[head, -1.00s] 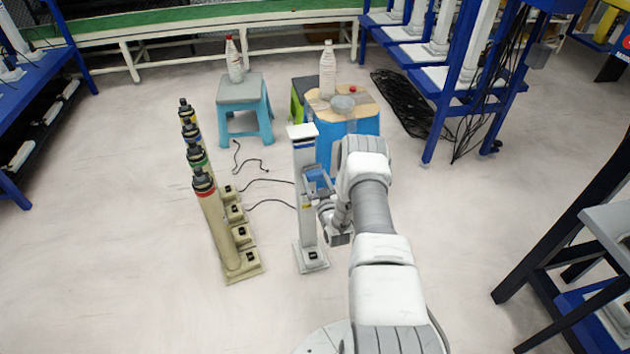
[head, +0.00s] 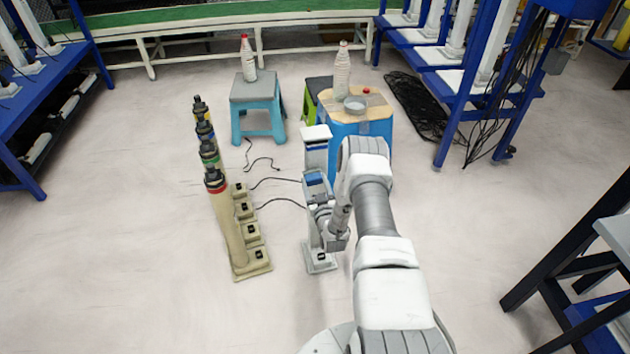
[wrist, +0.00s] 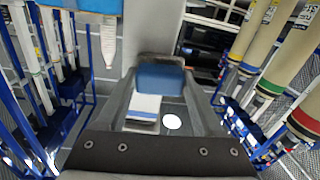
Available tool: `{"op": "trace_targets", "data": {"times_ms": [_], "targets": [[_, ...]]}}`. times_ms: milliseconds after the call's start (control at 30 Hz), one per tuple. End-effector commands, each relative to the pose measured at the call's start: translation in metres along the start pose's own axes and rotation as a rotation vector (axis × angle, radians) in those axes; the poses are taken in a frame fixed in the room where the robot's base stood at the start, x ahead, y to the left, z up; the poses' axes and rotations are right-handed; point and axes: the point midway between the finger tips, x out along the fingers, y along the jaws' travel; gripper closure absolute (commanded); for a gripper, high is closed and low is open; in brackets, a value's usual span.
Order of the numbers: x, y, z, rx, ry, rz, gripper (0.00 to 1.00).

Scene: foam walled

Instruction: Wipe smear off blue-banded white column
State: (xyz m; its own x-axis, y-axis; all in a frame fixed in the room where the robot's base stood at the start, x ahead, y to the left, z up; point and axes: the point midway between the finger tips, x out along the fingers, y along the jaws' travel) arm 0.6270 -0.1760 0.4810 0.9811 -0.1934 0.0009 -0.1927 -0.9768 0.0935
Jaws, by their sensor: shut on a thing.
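The white column (head: 316,159) stands upright on its base, with a white cap and a blue band (head: 316,145) near its top. My gripper (head: 316,184) is in front of the column's upper part, below the band, and is shut on a blue pad (head: 314,178). The pad (wrist: 160,78) also shows between my fingers in the wrist view, over the column (wrist: 150,30), which appears upside down there. Whether the pad touches the column I cannot tell. No smear is visible; the pad and gripper hide part of the column.
A row of several beige columns (head: 228,230) with coloured bands stands close on the left. Behind are a teal stool (head: 256,92) with a bottle and a blue stool (head: 350,128) with a bottle and bowl. Cables (head: 280,203) lie on the floor. Blue racks (head: 470,110) stand back right.

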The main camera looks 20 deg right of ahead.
Motion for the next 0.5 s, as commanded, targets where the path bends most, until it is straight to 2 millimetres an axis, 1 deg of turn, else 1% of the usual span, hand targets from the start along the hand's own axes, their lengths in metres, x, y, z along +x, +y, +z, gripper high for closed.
{"op": "trace_targets", "data": {"times_ms": [33,300,500], "targets": [[-0.005,0.001,-0.002,0.0,-0.001,0.0,0.76],[-0.033,0.001,-0.002,0.0,-0.001,0.0,0.76],[-0.049,0.001,-0.002,0.0,0.0,0.0,0.76]]}}
